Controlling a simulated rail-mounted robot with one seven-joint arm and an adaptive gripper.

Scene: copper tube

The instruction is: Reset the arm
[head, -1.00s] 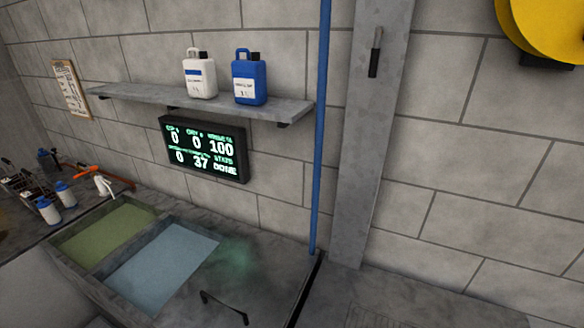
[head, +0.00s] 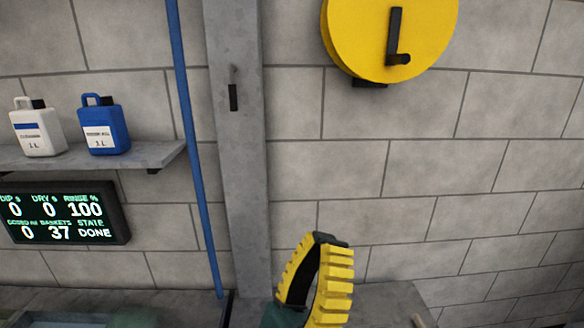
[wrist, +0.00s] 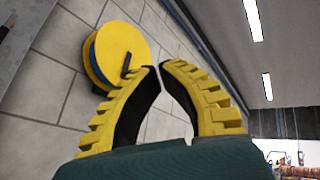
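My gripper (head: 326,240) has yellow ribbed fingers with black inner pads on a dark green body. It stands at the bottom middle of the head view, fingers pointing up, in front of the block wall. In the wrist view my gripper (wrist: 160,68) shows its two fingertips together, with an empty gap between the fingers lower down. It is shut and holds nothing. The fingers appear clear of everything around them. The rest of my arm is out of the head view.
A yellow reel (head: 385,35) hangs on the wall and shows in the wrist view (wrist: 118,45). A grey pillar (head: 240,190) and blue pipe (head: 190,120) stand left. A shelf (head: 155,153) holds two bottles above a display (head: 65,212) reading DONE.

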